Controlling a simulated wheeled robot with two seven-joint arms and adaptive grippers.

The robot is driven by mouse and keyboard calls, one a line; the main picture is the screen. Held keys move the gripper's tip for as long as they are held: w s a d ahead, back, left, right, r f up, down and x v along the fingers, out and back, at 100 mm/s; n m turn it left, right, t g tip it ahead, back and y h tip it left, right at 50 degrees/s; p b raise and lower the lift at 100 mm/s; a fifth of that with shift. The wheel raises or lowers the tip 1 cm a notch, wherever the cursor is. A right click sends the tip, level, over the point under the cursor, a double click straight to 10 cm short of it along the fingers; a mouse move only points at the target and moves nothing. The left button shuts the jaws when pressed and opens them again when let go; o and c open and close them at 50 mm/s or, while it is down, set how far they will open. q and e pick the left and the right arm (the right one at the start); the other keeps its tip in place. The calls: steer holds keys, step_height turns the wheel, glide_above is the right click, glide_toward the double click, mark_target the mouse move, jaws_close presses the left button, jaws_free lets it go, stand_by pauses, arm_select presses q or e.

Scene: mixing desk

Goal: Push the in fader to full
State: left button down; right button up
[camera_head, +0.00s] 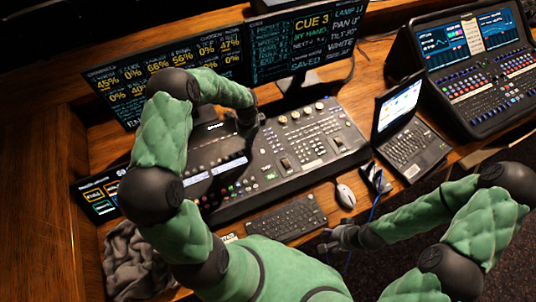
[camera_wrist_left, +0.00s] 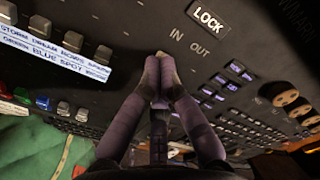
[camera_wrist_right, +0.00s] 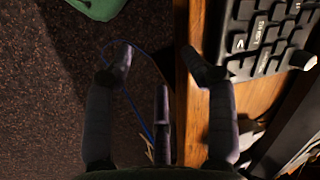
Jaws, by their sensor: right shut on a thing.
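The IN and OUT labels (camera_wrist_left: 187,42) sit on the dark mixing desk (camera_head: 310,150) in the left wrist view. My left gripper (camera_wrist_left: 160,60) has its fingertips together just below the IN label, close to the panel. The in fader is hidden at the fingertips, and I cannot tell whether they touch it. In the head view my left gripper (camera_head: 250,117) is over the desk's upper middle. My right gripper (camera_wrist_right: 157,55) is low at the table's front edge, its fingers partly closed with tips apart. A blue cable (camera_wrist_right: 136,112) runs between them; the contact is unclear.
A keyboard (camera_head: 288,220), a mouse (camera_head: 345,195) and a laptop (camera_head: 405,140) stand near the desk. Two monitors (camera_head: 300,45) stand behind it. A second console (camera_head: 490,85) is at the right. A grey cloth (camera_head: 135,262) lies at the lower left.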

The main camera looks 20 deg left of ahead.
arm_select(q)
steer(key=shift+s+f, duration=0.1)
steer(key=shift+f, duration=0.2)
steer(key=shift+a, duration=0.15)
steer(key=shift+w+r+p, duration=0.25)
steer(key=shift+r+p, duration=0.35)
steer(key=shift+r, duration=0.35)
steer(key=shift+r+p, duration=1.05)
steer(key=shift+r, duration=0.7)
steer(key=shift+w+r, duration=0.1)
step_height(320, 180, up, 5)
steer(key=p, duration=0.3)
